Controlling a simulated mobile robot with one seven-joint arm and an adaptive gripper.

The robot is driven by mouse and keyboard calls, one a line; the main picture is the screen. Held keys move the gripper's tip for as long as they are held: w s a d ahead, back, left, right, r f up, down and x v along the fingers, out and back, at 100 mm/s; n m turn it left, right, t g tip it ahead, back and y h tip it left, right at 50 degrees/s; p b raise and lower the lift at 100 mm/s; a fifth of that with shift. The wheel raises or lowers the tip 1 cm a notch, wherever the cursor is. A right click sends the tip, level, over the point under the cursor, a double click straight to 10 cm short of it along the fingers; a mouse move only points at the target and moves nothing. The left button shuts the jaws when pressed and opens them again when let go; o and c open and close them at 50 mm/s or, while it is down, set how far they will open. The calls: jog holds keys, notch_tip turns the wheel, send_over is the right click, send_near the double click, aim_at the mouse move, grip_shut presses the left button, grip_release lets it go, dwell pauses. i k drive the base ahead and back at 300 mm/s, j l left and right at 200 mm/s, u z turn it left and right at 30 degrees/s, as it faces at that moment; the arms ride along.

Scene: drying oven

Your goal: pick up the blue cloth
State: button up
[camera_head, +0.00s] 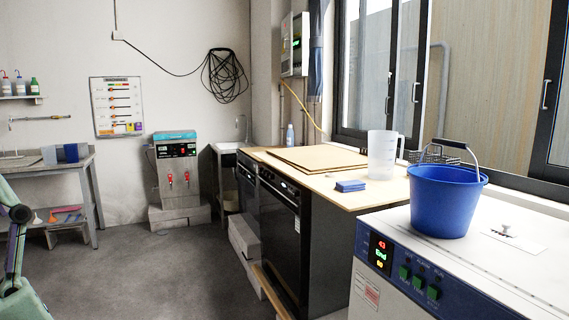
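A small folded blue cloth (350,186) lies flat on the wooden worktop (320,188), near its front edge. A clear measuring jug (382,155) stands just behind it to the right. No gripper shows in view. Part of my arm, pale green and dark, shows at the left edge, far from the cloth.
A blue bucket (445,201) with a raised handle stands on a white machine (400,268) to the right of the cloth. A flat board (311,159) lies behind the cloth. Black ovens (279,236) stand under the worktop. The grey floor (165,270) is open at centre left.

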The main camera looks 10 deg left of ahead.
aim_at(352, 186)
jog(key=i+j+u, duration=0.6)
jog(key=i+u, duration=0.2)
jog(key=i, duration=0.35)
jog(key=i+u, duration=0.4)
jog(key=i, duration=0.2)
jog(key=i+z, duration=0.3)
jog(key=i+j+z, duration=0.2)
jog(key=i+z, duration=0.15)
jog(key=i+j+z, duration=0.3)
jog(key=i, duration=0.15)
jog(key=i+j+z, duration=0.1)
jog(key=z, duration=0.35)
jog(key=i+j+z, duration=0.15)
jog(key=z, duration=0.35)
jog(key=i+j+z, duration=0.1)
jog(key=z, duration=0.35)
jog(key=j+z, duration=0.45)
jog(key=i+j+z, duration=0.1)
jog(key=z, duration=0.4)
jog(key=j+z, duration=0.3)
jog(key=z, duration=0.15)
jog(key=i+j, duration=0.25)
jog(key=j, duration=0.2)
jog(key=i, duration=0.4)
